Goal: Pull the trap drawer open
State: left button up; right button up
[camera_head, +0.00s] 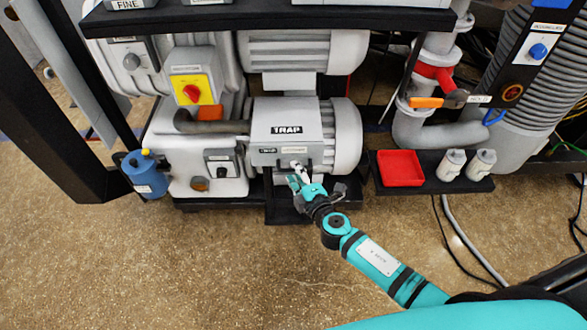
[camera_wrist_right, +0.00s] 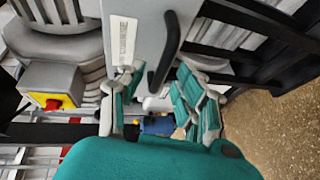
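The trap drawer (camera_head: 272,160) is the light grey front with two small labels, below the black "TRAP" label on the grey pump unit. I cannot tell any gap around its front. In the right wrist view its grey face (camera_wrist_right: 143,22) carries a white label and a dark bar handle (camera_wrist_right: 165,48). My right gripper (camera_head: 303,181) is just in front of and below the drawer front. In the wrist view its teal fingers (camera_wrist_right: 157,76) are spread apart, with the handle's lower end between them; contact is not clear. My left gripper is not in view.
A yellow switch plate with a red knob (camera_head: 192,92) is up left. A blue canister (camera_head: 146,176) stands at left. A red tray (camera_head: 400,168) and two white-grey containers (camera_head: 453,164) sit on a dark shelf at right. Open floor lies in front.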

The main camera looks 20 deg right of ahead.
jog(key=shift+x, duration=1.1)
grip_shut()
